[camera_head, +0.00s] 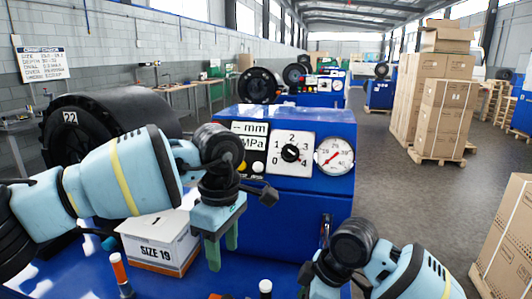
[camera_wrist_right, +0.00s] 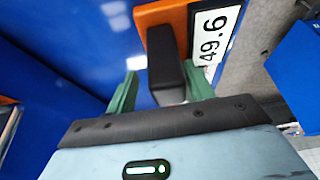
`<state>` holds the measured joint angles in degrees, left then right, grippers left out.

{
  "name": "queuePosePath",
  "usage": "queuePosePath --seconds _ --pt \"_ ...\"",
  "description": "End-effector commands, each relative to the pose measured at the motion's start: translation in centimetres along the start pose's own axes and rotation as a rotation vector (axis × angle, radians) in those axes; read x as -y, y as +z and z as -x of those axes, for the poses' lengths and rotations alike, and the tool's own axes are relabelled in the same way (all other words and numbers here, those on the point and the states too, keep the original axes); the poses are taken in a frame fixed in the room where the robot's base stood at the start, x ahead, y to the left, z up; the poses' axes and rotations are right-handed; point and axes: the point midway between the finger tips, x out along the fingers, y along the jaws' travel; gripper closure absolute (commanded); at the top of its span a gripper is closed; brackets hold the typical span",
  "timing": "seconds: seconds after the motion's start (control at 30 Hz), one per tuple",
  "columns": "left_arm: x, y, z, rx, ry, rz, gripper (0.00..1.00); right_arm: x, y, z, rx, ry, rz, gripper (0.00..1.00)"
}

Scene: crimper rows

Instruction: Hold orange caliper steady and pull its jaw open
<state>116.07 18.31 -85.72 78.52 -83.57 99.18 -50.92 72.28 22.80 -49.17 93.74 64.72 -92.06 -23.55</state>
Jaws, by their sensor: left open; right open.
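The orange caliper (camera_wrist_right: 157,32) shows in the right wrist view, with a white label reading 49.6 (camera_wrist_right: 215,35) and a black block (camera_wrist_right: 168,75) on it. My right gripper (camera_wrist_right: 162,92) is open, its green fingers on either side of the black block. I cannot tell whether they touch it. In the head view only my right wrist shows at the bottom, and its fingers are not seen. My left gripper (camera_head: 222,250) is open and empty, pointing down over the blue bench in the head view. I cannot clearly make out the caliper in that view.
A white SIZE 19 box (camera_head: 158,243) stands left of my left gripper. A blue machine (camera_head: 268,238) with a dial and a gauge stands behind. A black tyre (camera_head: 110,105) is at left, with stacked cartons (camera_head: 445,105) at right.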

Motion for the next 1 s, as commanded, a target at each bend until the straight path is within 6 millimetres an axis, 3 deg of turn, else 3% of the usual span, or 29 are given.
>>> queuePosePath --seconds 0.3,0.5,0.7,1.0 --pt "0.0 0.0 0.1 0.000 0.001 0.000 0.55 -0.1 0.0 6.4 -0.003 0.006 0.001 0.47" --pt "0.0 0.0 0.0 0.000 0.000 0.000 0.55 -0.1 -0.1 9.4 -0.003 0.005 0.001 0.47" --pt "0.0 0.0 0.0 0.000 0.000 0.000 0.55 0.0 0.0 10.6 -0.002 0.003 0.000 0.47" --pt "0.0 0.0 0.0 0.000 0.000 0.000 0.55 0.0 0.0 10.7 -0.002 0.003 0.000 0.47"
